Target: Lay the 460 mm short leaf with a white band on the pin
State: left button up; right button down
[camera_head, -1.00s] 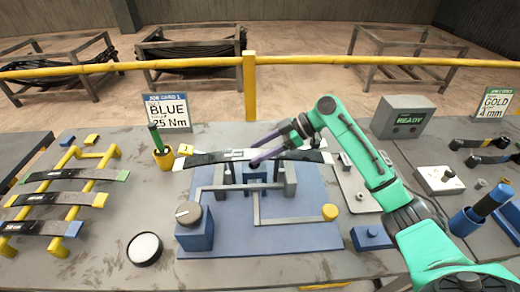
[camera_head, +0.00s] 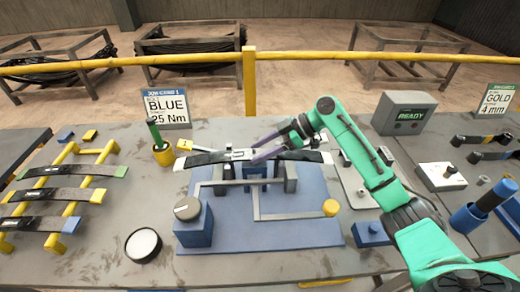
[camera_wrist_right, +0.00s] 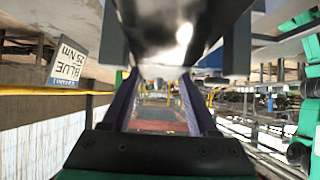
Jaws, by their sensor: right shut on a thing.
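The dark short leaf (camera_head: 211,157) with white end bands lies across the blue fixture in the head view, bowed, its middle above the central clamp block (camera_head: 256,172). My right gripper (camera_head: 250,152) comes in from the right and is shut on the leaf near its middle. In the right wrist view the fingers (camera_wrist_right: 160,110) reach forward under a large dark shape, too close to identify. The pin is not clearly visible; the leaf and fingers cover the fixture's middle. My left gripper is not in view.
A yellow rack (camera_head: 65,190) at left bears leaves with green, yellow and blue ends. A knob box (camera_head: 194,222) and yellow-ended lever (camera_head: 330,208) stand on the fixture plate (camera_head: 275,238). A yellow cup (camera_head: 163,154) stands behind, a round dish (camera_head: 143,245) in front.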

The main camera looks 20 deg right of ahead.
jog(key=shift+f+b, duration=0.3)
jog(key=shift+f, duration=0.05)
dwell(0.3)
jog(key=shift+c, duration=0.5)
grip_release()
jog(key=shift+s, duration=0.1)
jog(key=shift+o, duration=0.5)
jog(key=shift+f, duration=0.25)
jog(key=shift+r, duration=0.1)
notch_tip(320, 180, up, 7)
jog(key=p, duration=0.5)
jog(key=shift+r, duration=0.1)
